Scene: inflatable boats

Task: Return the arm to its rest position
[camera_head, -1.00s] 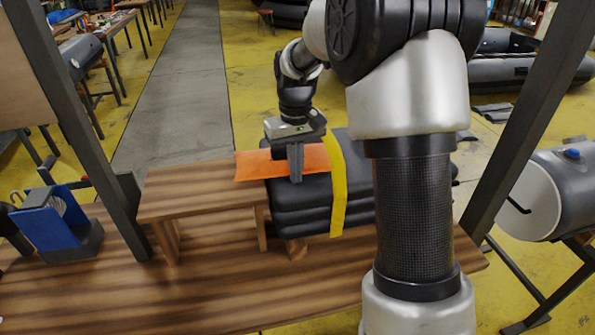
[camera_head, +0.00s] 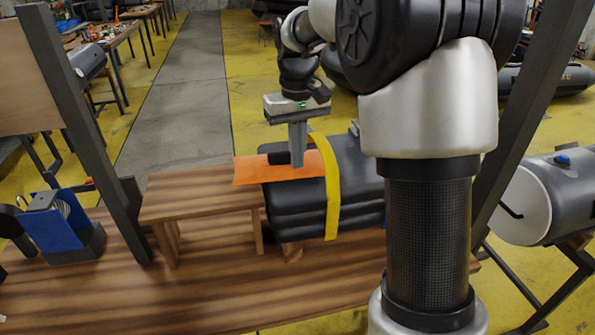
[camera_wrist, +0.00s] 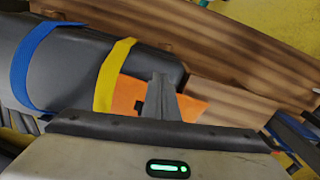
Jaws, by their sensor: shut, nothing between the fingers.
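My gripper (camera_head: 297,163) is shut and empty. In the head view it points down in front of the orange sheet (camera_head: 248,170), seemingly a little above it. In the wrist view the closed fingers (camera_wrist: 160,84) overlap the orange sheet (camera_wrist: 190,106), and the exact gap cannot be told. My arm hangs bent from the upper right, its column hiding the right end of the bench.
A dark folded bundle (camera_head: 293,215) with a yellow strap (camera_head: 331,200) lies on the wooden bench (camera_head: 200,295); a blue strap (camera_wrist: 22,70) shows too. A small black item (camera_head: 279,158) lies on the sheet. Dark posts (camera_head: 92,140) flank the bench.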

